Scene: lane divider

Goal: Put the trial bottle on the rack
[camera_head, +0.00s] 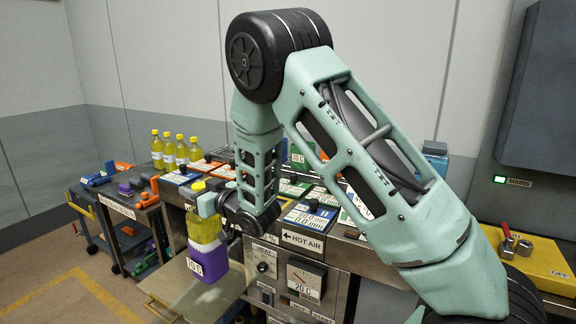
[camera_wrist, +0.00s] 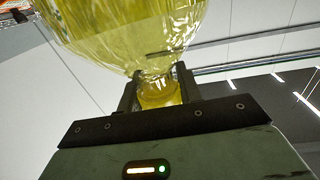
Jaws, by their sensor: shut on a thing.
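The trial bottle (camera_head: 203,229) is clear with yellow liquid, a yellow cap and a purple lower part with a white label. It hangs roughly upright at the left front of the bench, apart from the other bottles. My gripper (camera_head: 205,204) is shut on its neck, just below the cap. In the wrist view, the two dark fingers (camera_wrist: 159,92) flank the neck, and the yellow body of the bottle (camera_wrist: 125,30) fills the top. I cannot tell for certain which surface is the rack. My arm hides part of the bench behind it.
Several yellow bottles (camera_head: 169,151) stand at the back left of the bench. Labelled panels with black knobs (camera_head: 297,188) cover the bench top. A flat beige panel (camera_head: 185,297) juts out low beneath the held bottle. A blue cart (camera_head: 97,215) stands left, a yellow box (camera_head: 540,262) right.

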